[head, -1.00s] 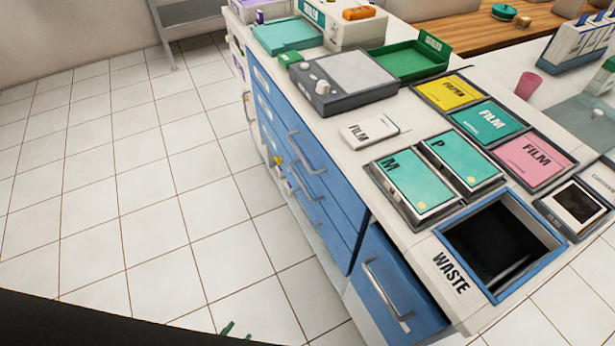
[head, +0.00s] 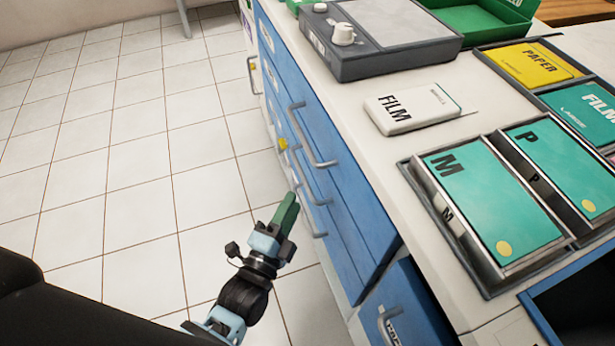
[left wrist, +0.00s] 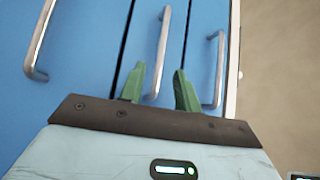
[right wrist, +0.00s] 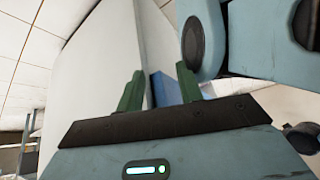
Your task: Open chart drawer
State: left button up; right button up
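The blue cabinet (head: 345,205) has a column of drawers with silver bar handles; its fronts look closed. The upper handle (head: 312,140), middle handle (head: 306,180) and lower handle (head: 305,212) show in the head view. I cannot read which drawer is for charts. My left gripper (head: 290,205) is in front of the lower handles. In the left wrist view its green fingers (left wrist: 158,78) are apart, with the middle of three handles (left wrist: 160,50) lying between or just beyond them; contact cannot be told. My right gripper (right wrist: 160,85) is open and empty, outside the head view.
The countertop holds a grey device (head: 375,45), a film packet (head: 408,106) and teal M and P boxes (head: 485,195). Another blue front with a handle (head: 405,305) is at lower right. Tiled floor (head: 130,150) left of the cabinet is clear.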

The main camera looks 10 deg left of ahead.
aim_at(305, 178)
pick_arm(q)
jog(key=shift+b+x, duration=0.55)
jog(key=shift+x, duration=3.3)
grip_shut()
